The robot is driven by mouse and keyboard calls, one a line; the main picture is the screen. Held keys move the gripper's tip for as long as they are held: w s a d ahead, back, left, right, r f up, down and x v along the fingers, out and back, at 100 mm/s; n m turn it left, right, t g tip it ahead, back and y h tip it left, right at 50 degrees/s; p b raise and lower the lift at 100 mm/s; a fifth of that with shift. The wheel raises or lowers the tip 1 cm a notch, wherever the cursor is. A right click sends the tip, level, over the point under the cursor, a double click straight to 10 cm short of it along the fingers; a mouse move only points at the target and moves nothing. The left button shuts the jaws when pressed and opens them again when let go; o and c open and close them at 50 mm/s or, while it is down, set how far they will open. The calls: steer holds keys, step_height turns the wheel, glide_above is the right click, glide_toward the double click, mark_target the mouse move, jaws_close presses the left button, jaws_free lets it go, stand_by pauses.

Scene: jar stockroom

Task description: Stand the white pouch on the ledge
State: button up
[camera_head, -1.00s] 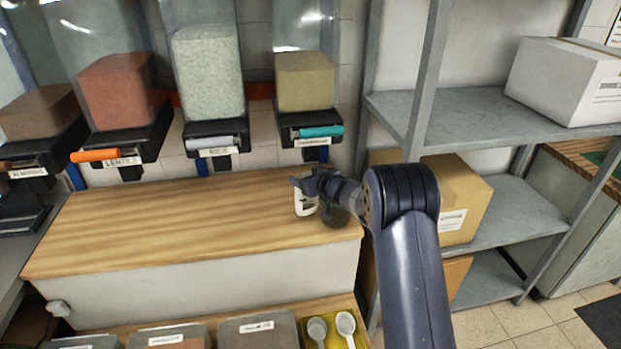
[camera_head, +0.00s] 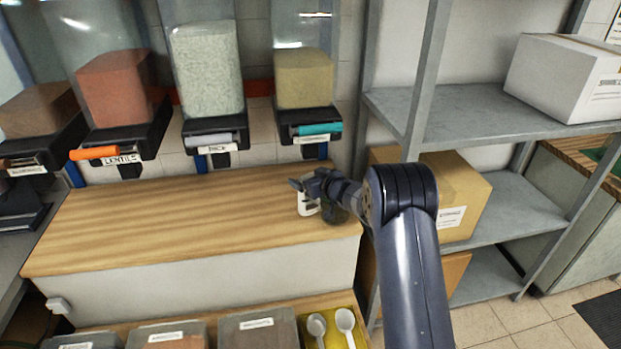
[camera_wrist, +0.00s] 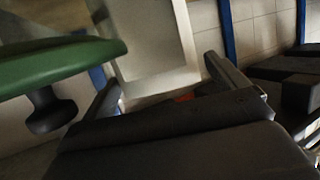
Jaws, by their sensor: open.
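The white pouch (camera_head: 308,206) is at the right end of the wood-topped ledge (camera_head: 180,220) in the head view. It looks upright with its bottom at the wood, though contact is hard to tell. My gripper (camera_head: 305,186) is open at the pouch and hides part of it. In the wrist view the pale pouch (camera_wrist: 155,45) shows between and beyond the two spread fingers of my gripper (camera_wrist: 160,85). Whether a finger touches it is unclear.
A green lid-like thing with a dark knob (camera_wrist: 50,75) is close on the left in the wrist view. Dispensers (camera_head: 208,75) hang behind the ledge. A metal shelf rack (camera_head: 480,125) with boxes stands right. The ledge's left and middle are clear.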

steer(key=shift+r, duration=0.25)
steer(key=shift+s+d, duration=0.15)
steer(key=shift+s, duration=0.05)
steer(key=b+v, duration=0.1)
steer(key=v, duration=1)
steer(key=shift+s, duration=0.15)
